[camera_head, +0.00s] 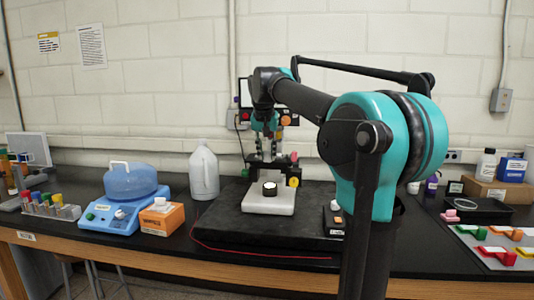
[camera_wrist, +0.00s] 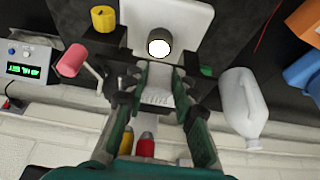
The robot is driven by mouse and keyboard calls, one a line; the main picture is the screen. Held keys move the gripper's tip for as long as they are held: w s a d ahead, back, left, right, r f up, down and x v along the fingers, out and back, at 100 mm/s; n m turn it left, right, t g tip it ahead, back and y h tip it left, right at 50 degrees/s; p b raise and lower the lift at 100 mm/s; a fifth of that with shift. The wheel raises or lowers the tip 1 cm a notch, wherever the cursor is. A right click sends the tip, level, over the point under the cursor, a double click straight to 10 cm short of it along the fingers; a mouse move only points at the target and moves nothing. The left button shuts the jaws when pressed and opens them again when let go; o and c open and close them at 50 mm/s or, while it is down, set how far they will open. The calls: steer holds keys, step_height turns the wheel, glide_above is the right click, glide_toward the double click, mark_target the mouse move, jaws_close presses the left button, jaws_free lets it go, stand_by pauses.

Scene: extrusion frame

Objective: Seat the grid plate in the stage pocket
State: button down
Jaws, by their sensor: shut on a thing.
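The stage instrument has a white base (camera_head: 268,205) and a black round part with a bright white top (camera_head: 269,188); in the wrist view the base (camera_wrist: 190,20) lies beyond my fingertips. A pale ribbed part (camera_wrist: 157,98) shows between the fingers. In the head view my gripper is small and partly merged with the instrument. I cannot make out the stage pocket.
A white jug (camera_head: 204,172), a blue water bath (camera_head: 125,195) and an orange box (camera_head: 162,217) stand left. Coloured trays (camera_head: 495,253) lie right. The black mat's front (camera_head: 235,232) is mostly clear.

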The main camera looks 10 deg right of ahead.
steer(key=c, duration=1.2)
jaws_free()
steer(key=v, duration=1.2)
steer(key=shift+r, duration=0.1)
